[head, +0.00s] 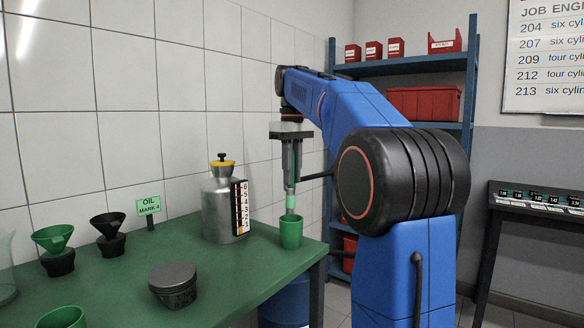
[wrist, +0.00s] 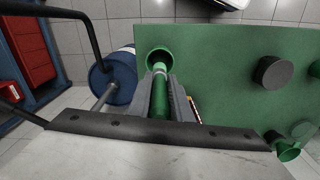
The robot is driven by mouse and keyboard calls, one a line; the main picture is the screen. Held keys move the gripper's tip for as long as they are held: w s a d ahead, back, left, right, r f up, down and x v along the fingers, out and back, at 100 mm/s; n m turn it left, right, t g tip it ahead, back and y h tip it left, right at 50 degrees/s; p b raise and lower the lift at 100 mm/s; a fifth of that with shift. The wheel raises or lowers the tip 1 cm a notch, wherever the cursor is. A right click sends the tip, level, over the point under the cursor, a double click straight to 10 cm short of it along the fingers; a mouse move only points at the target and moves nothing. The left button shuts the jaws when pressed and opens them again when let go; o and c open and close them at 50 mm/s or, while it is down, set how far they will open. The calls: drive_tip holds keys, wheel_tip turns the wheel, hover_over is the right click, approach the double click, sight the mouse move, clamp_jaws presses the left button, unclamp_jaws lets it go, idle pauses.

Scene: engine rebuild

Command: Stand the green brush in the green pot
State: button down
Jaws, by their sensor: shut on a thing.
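The green brush (head: 291,202) hangs upright, tip down, in my gripper (head: 290,184), which is shut on it. The green pot (head: 291,235) stands near the right corner of the green bench, directly below the brush. In the head view the pale lower end of the brush reaches the pot's rim; I cannot tell whether it is inside or just above. In the wrist view the brush (wrist: 160,101) runs between the fingers towards the pot (wrist: 158,62), whose dark opening is partly covered by the brush's end.
A metal oil can (head: 218,205) with a level gauge stands left of the pot. A dark round tin (head: 173,285), funnels (head: 53,240) and another green container (head: 62,318) are further left on the bench (head: 120,275). A blue drum (wrist: 112,75) stands beside the bench.

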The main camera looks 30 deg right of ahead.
sight(292, 194)
drive_tip(key=shift+f, duration=3.9)
drive_tip(key=c, duration=1.5)
unclamp_jaws()
drive_tip(key=shift+c, duration=0.2)
wheel_tip(292, 194, up, 12)
